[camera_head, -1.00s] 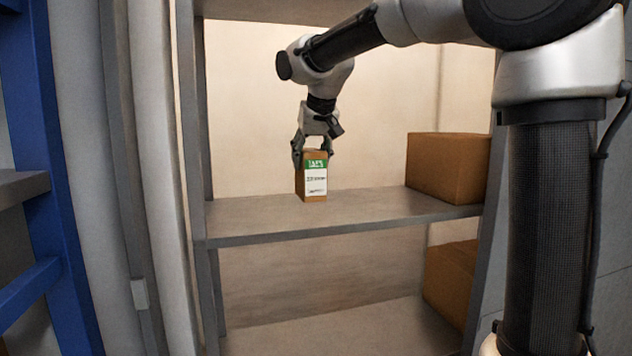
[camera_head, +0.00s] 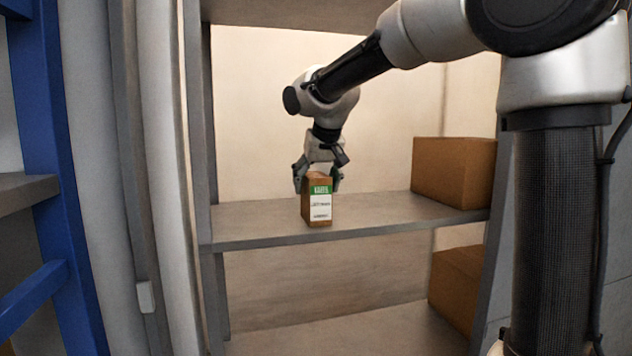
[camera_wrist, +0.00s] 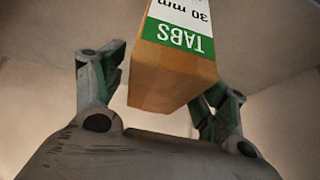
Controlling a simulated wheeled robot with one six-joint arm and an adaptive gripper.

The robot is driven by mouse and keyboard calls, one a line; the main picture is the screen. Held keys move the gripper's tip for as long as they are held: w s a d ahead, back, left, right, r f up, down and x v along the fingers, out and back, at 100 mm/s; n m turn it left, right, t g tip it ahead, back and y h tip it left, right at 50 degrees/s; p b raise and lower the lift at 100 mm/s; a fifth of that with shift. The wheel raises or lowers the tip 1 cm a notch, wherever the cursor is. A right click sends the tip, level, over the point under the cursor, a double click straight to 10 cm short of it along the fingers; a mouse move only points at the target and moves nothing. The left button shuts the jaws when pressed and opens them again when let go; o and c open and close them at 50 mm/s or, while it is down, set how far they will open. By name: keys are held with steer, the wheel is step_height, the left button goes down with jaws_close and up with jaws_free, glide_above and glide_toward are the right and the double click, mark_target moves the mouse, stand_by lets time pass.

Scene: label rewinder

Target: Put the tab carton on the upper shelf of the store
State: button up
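The tab carton (camera_head: 319,204) is a small brown box with a green and white label. In the head view it stands upright at the upper shelf (camera_head: 385,211) of the store, left of its middle and close to the front edge, apparently resting on the board. My gripper (camera_head: 318,183) is above it, pointing down, with one finger on each side of its top. In the wrist view the carton (camera_wrist: 172,75) shows its "TABS" label upside down between the fingers of my gripper (camera_wrist: 165,85). A gap shows beside the left finger; the fingers look open.
A large brown box (camera_head: 455,172) stands on the right of the upper shelf, and another (camera_head: 455,288) on the shelf below. Grey uprights bound the store. A blue frame (camera_head: 55,190) stands at far left. The shelf between carton and large box is clear.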

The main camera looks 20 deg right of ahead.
steer(key=v, duration=1.1)
steer(key=s+d+f, duration=0.5)
steer(key=s+f, duration=0.1)
steer(key=s, duration=0.3)
steer(key=s+d+f+g, duration=0.1)
steer(key=s+d+f, duration=0.3)
steer(key=s+f, duration=0.3)
steer(key=s+d+f+g, duration=0.1)
steer(key=s+d+f, duration=0.4)
steer(key=s, duration=0.6)
steer(key=shift+s+d+f, duration=0.35)
steer(key=shift+f, duration=0.6)
